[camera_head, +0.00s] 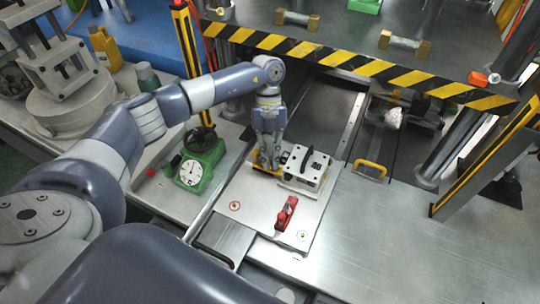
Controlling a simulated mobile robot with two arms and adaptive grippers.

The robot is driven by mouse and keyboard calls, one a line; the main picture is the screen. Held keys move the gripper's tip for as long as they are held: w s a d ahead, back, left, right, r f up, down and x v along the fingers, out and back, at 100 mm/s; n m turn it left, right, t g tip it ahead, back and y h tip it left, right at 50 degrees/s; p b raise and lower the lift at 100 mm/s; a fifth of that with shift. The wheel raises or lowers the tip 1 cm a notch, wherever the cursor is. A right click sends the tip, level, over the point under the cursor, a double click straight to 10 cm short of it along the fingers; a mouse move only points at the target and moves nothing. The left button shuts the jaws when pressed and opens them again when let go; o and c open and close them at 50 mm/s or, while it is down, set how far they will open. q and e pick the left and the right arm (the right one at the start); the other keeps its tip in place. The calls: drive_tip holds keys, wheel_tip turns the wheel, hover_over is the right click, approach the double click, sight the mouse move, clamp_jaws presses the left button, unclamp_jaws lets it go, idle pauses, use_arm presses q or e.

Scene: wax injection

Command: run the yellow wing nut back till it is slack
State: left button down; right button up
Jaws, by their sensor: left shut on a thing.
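My left gripper (268,163) reaches down from above onto the metal plate (262,212), at the left side of a pale metal block with black parts on top (308,166). Its fingers are shut on a small yellow part (258,171), which I take to be the yellow wing nut. Only yellow edges show around the fingertips; most of it is hidden, so I cannot tell how tight or slack it sits. My right gripper is not in view.
A red clamp-like part (287,212) sits on the plate in front of the block. A green dial scale (198,166) stands left of the plate. A black-and-yellow striped beam (355,65) crosses behind. The steel table (375,235) at right is clear.

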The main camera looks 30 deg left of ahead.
use_arm(q)
drive_tip(key=shift+s+d, duration=0.1)
drive_tip(key=c, duration=2)
unclamp_jaws()
